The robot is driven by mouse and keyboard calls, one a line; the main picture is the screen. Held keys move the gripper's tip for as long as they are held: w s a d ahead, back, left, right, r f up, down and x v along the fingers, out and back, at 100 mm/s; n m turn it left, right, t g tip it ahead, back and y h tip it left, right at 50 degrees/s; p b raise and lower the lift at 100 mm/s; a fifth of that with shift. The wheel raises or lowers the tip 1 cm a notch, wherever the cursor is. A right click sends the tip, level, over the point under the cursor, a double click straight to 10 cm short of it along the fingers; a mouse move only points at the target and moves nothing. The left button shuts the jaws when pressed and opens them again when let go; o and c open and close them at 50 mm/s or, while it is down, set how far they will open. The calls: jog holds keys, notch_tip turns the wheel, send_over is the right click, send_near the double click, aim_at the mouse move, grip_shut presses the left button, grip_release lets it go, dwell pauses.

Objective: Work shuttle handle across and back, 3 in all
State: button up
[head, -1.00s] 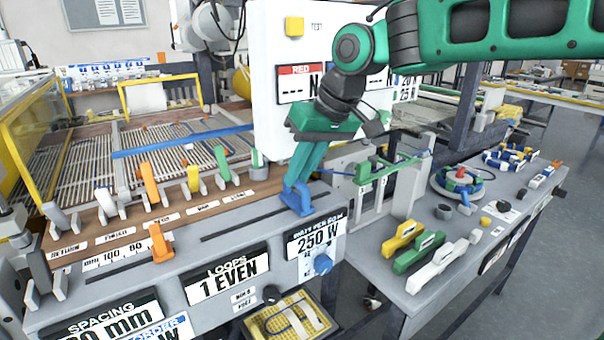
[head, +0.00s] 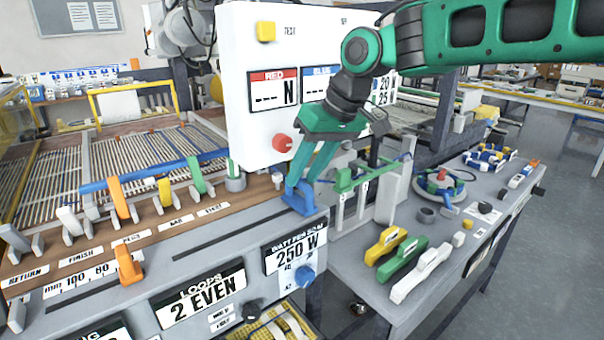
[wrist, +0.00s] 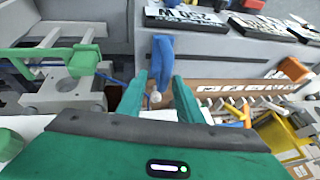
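The blue shuttle handle (head: 299,201) stands at the right end of the long slot in the grey console's top, above the 250 W panel. My gripper (head: 301,186) reaches down to it with a green finger on either side. The loops display (head: 202,299) reads 2 EVEN.
Orange, yellow and green levers (head: 120,200) stand left along the wooden strip. The white box (head: 262,90) with a red knob (head: 282,143) rises behind my gripper. A green-topped frame (head: 365,176) and yellow, green and white handles (head: 410,262) are to the right.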

jog(key=v, duration=1)
jog(key=shift+d+r, duration=0.2)
jog(key=shift+r, duration=0.1)
jog(key=shift+a, duration=0.1)
jog(key=shift+s+a+t+h, duration=1.2)
jog(key=shift+s+a+h, duration=0.5)
jog(key=shift+a, duration=0.6)
jog(key=shift+n, duration=0.4)
jog(key=x, duration=1.1)
jog(key=shift+w, duration=0.1)
jog(key=shift+r, duration=0.1)
grip_shut()
jog(key=shift+d, duration=0.15)
